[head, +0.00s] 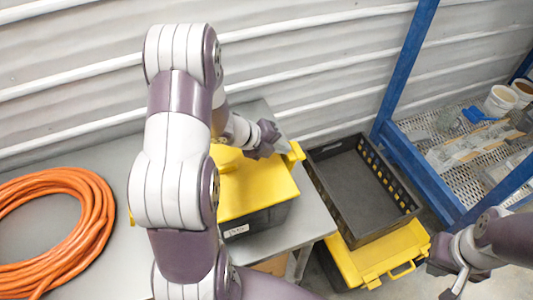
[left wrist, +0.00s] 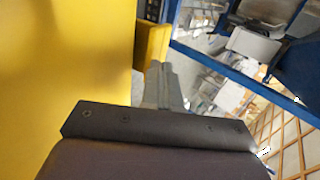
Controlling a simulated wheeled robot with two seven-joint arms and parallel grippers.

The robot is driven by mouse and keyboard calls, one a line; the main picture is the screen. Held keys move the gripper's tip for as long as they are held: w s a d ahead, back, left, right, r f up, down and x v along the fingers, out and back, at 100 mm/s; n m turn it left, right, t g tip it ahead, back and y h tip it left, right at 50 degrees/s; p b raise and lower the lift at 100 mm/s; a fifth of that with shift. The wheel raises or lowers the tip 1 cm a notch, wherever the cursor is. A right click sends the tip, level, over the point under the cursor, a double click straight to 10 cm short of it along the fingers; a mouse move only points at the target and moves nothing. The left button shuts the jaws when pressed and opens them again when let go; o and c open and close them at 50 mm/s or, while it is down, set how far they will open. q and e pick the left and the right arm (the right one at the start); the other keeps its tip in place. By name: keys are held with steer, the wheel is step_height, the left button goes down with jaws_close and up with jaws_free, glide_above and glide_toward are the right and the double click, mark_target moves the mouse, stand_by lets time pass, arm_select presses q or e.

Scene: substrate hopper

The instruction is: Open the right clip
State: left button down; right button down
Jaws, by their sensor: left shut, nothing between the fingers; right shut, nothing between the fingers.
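A dark grey box (head: 262,221) with a yellow lid (head: 262,190) and a white label stands on the grey table. A yellow clip (head: 294,155) sticks up at the lid's right edge; whether it is fastened I cannot tell. My left gripper (head: 281,144) is shut and empty, its fingertips close beside this clip. In the left wrist view the shut fingers (left wrist: 162,85) point toward the yellow clip (left wrist: 152,45), with the yellow lid (left wrist: 65,60) on the left. Contact is unclear. The lid's left side is mostly hidden by my left arm. My right gripper (head: 446,291) is shut and empty, low at the right.
An orange coiled hose (head: 95,235) lies on the table (head: 130,165) at left. Right of the table, an empty black crate (head: 365,190) sits over a yellow-lidded box (head: 375,262). A blue-framed shelf (head: 400,75) with white buckets (head: 500,101) stands beyond.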

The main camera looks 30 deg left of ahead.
mark_target(293, 143)
arm_select(q)
steer(key=shift+w+d+f, duration=0.1)
steer(key=shift+w+d, duration=0.85)
steer(key=shift+w, duration=0.1)
steer(key=shift+w+d, duration=0.3)
steer(key=shift+w, duration=0.1)
steer(key=shift+a+f, duration=0.1)
steer(key=shift+s+a+f+b, duration=0.35)
steer(key=shift+s+a+b, duration=0.05)
steer(key=shift+s+b, duration=0.15)
steer(key=shift+r, duration=0.15)
